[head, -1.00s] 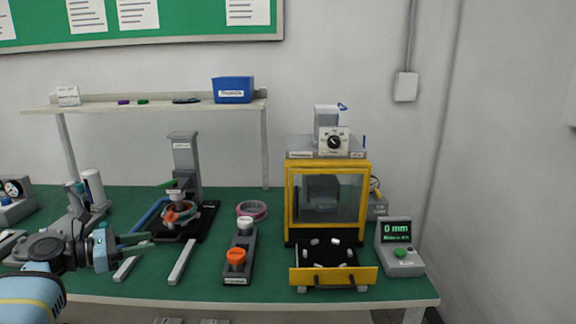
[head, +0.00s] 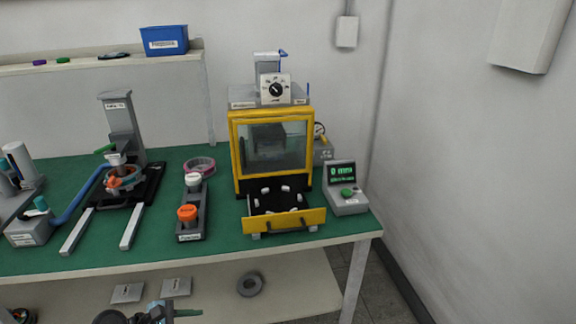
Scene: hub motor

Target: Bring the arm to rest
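My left gripper (head: 186,313) is at the bottom edge of the head view, in front of the table's near edge and low over the lower shelf. Only its dark wrist and a bit of the fingers show. I see nothing held in it, but its opening is too small and cut off to judge. My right gripper is not in view.
The green table (head: 100,256) carries a black-based press stand (head: 123,131), a block with an orange knob (head: 187,214), a yellow-framed machine (head: 234,158) with its drawer (head: 285,221) out, and a gauge display (head: 345,190). A grey ring (head: 250,285) lies on the lower shelf (head: 215,306).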

